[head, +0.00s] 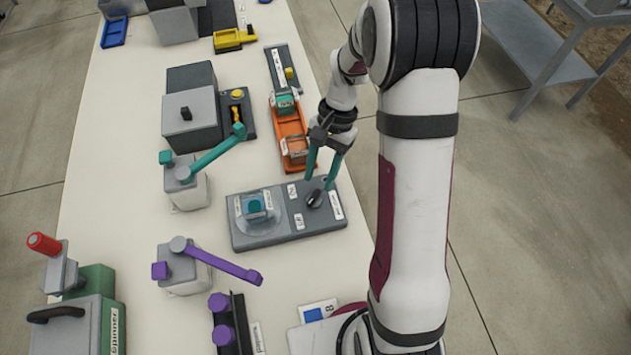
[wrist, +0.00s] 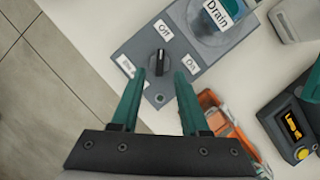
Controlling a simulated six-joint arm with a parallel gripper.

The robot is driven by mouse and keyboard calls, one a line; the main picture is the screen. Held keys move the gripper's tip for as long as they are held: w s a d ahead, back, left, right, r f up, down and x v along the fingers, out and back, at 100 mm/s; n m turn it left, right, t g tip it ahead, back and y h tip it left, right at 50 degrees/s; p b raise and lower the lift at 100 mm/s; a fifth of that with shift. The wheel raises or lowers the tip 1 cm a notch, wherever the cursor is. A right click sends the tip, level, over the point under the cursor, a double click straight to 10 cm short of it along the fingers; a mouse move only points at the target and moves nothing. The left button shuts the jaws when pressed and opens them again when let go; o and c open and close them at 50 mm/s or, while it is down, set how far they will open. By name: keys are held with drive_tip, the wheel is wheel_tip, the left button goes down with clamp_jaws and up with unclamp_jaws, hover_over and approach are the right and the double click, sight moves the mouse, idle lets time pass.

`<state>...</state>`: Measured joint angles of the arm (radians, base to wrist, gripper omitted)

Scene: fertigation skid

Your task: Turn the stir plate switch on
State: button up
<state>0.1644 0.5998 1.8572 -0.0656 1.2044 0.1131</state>
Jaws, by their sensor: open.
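The stir plate (head: 290,232) is a grey box on the table in the head view; it also shows in the wrist view (wrist: 128,50). Its dark switch knob (head: 314,199) sits on the right part of its top. In the wrist view the knob (wrist: 157,62) lies beyond and between my fingertips, its ridge roughly upright in the picture, near the "Off" label (wrist: 163,31). The "On" label (wrist: 190,66) is to its right. My gripper (head: 318,182), with teal fingers, is open above the knob; it also shows in the wrist view (wrist: 160,73). Contact cannot be told.
A clear vessel with a teal part (head: 254,207) stands on the plate's left side. An orange tray (head: 293,145) lies behind it. A teal-levered valve (head: 187,185) and a purple-levered valve (head: 187,270) stand to the left. The table's edge is close on the right.

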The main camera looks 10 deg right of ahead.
sight(315, 195)
drive_tip(key=x, duration=0.4)
drive_tip(key=shift+f, duration=0.1)
drive_tip(key=shift+c, duration=0.3)
clamp_jaws()
